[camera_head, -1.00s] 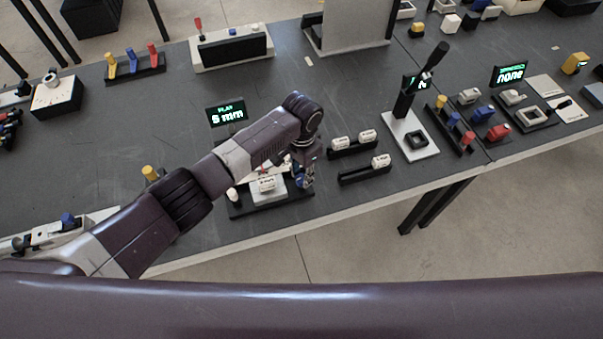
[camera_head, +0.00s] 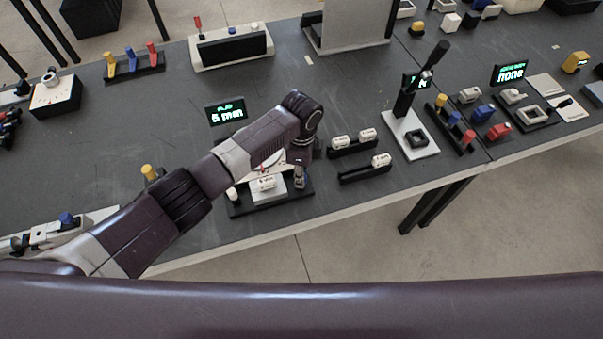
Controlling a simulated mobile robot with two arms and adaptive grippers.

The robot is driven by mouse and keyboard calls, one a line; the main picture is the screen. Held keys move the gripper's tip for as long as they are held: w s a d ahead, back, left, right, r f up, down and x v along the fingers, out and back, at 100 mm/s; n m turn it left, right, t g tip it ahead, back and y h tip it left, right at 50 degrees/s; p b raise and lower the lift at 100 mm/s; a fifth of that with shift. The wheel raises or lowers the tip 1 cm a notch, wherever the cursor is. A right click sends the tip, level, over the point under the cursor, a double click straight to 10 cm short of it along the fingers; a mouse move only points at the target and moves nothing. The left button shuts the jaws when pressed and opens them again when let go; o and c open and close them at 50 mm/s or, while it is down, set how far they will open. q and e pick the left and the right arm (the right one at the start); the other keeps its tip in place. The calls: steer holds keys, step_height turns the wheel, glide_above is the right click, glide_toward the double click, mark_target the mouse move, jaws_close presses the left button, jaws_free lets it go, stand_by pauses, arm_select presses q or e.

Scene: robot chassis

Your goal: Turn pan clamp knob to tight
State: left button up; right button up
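A black-based fixture (camera_head: 245,209) sits at the table's front edge, carrying a pale block (camera_head: 267,184) and a small white peg (camera_head: 232,194) at its left. A small grey-and-blue upright part (camera_head: 300,179) stands at its right end. It may be the clamp knob, but no label confirms this. A green display (camera_head: 227,114) behind it reads 5 mm. My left arm reaches over the fixture, and its gripper (camera_head: 297,164) is just above and behind the upright part. The gripper's fingers are mostly hidden by the wrist and too small to read. My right gripper is out of view.
Black racks with white cylinders (camera_head: 381,160) stand right of the fixture. Farther right are a black lever on a white plate (camera_head: 417,151) and a rack of coloured pegs (camera_head: 469,139). The table middle is clear.

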arm_select(q)
steer(key=shift+w+r+m, duration=0.1)
steer(key=shift+m, duration=1.6)
steer(key=o, duration=1.2)
steer(key=shift+c, duration=0.2)
step_height(320, 180, up, 12)
